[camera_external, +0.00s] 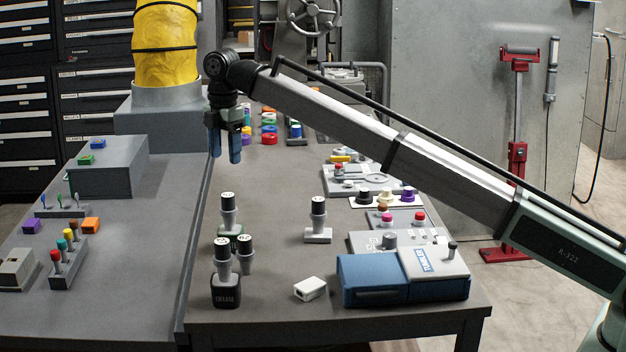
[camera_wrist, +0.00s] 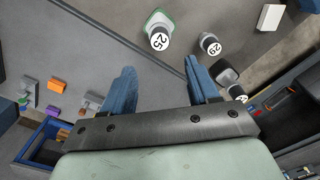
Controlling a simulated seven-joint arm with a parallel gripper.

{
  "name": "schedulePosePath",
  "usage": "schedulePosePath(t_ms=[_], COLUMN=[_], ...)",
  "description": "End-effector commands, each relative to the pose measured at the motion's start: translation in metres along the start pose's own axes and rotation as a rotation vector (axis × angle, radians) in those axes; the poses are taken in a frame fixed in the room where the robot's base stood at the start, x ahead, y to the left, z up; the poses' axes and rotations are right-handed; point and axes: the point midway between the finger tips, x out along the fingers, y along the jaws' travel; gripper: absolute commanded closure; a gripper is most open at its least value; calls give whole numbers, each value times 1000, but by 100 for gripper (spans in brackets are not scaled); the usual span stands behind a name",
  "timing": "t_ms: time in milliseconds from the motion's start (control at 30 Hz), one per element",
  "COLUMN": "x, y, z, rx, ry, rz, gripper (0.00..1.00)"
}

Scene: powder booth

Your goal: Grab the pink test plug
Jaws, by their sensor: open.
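A small pink-topped piece (camera_external: 387,219) stands on a grey panel at the right of the bench in the external view, next to a red-topped one (camera_external: 420,217). It is the only clearly pink thing I see, but it is too small to tell whether it is a plug. I cannot make it out in the wrist view. My gripper (camera_external: 225,158) is open and empty, pointing down above the bench, well to the left of the pink piece and farther back. Its two blue fingers spread apart in the wrist view (camera_wrist: 160,68).
Several black-capped grey posts stand mid-bench, one on a white-grey base (camera_external: 318,235). A white box (camera_external: 310,288) and a blue case (camera_external: 372,282) are in front. A purple-topped piece (camera_external: 407,194) sits behind the pink one. Bench space between posts and panels is clear.

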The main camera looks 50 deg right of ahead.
Motion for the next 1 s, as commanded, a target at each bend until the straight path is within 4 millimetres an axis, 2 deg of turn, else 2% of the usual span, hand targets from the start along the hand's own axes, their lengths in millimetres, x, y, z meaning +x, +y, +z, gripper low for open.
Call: schedulePosePath(t_ms=[67, 167, 267, 367, 400, 500, 600, 800, 1000], x=[0, 0, -1, -2, -2, 1, 5, 15, 27], y=[1, 5, 14, 20, 20, 6, -10, -48, -91], z=[2, 18, 53, 106, 130, 183, 222, 280, 323], rx=[2, 19, 56, 110, 134, 187, 227, 290, 389], ry=[0, 0, 0, 1, 1, 2, 3, 3, 3], rz=[0, 0, 1, 4, 6, 9, 13, 18, 20], gripper=[40, 40, 40, 40, 40, 40, 40, 40, 40])
